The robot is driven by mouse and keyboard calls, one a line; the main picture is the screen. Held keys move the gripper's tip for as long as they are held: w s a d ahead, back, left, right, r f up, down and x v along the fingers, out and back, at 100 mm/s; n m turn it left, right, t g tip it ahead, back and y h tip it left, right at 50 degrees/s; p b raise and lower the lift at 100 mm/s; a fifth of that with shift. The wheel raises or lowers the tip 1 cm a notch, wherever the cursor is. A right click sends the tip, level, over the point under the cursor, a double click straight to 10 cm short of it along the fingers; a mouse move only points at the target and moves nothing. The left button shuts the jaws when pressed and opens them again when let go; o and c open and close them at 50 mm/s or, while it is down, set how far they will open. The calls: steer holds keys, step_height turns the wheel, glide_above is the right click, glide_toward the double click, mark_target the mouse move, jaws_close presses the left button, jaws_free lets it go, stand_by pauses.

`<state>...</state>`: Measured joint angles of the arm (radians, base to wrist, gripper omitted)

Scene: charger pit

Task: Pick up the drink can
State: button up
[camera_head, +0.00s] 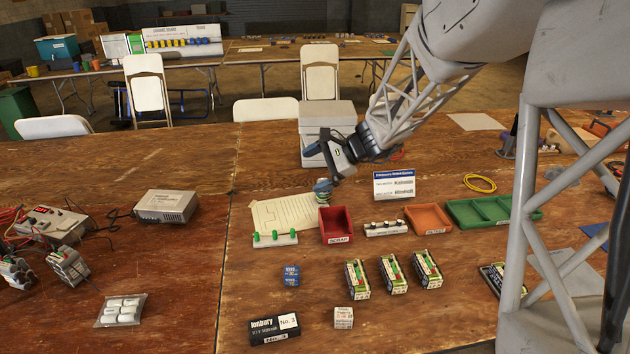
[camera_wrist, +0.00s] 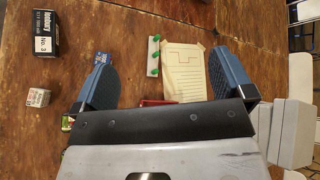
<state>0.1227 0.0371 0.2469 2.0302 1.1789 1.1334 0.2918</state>
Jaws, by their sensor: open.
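My gripper (camera_head: 319,168) hangs above the table near the paper sheet, tilted down and to the left. No drink can shows clearly in either view. A small rounded blue and green shape (camera_head: 322,187) shows just below the gripper, behind the red bin; I cannot tell whether it is a can or partly a finger. The gripper's body hides that spot in the wrist view.
Around the gripper are the paper sheet (camera_head: 270,213), a green-pegged strip (camera_head: 275,239), a red bin (camera_head: 337,228), a sign card (camera_head: 394,184), and grey boxes (camera_head: 327,115) behind. An orange tray (camera_head: 429,219) and green tray (camera_head: 480,211) lie right. Bare table lies left of the paper.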

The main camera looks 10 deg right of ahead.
steer(key=w+d+f+m+t, duration=0.3)
steer(key=w+f+m, duration=0.1)
steer(key=w+f, duration=0.3)
steer(key=w+d+f+m+t+y, duration=0.1)
steer(key=w+d+f+m+t, duration=0.3)
steer(key=w+f, duration=0.3)
steer(key=w+d+f+m+t, duration=0.3)
steer(key=w+f+m, duration=0.3)
steer(key=w, duration=0.8)
steer(key=shift+d+f+y, duration=0.3)
steer(key=shift+d+f, duration=0.1)
steer(key=shift+d, duration=0.35)
steer(key=shift+f, duration=0.15)
steer(key=shift+f, duration=2.75)
steer(key=shift+f, duration=0.1)
steer(key=shift+f, duration=0.45)
steer(key=shift+x, duration=2.5)
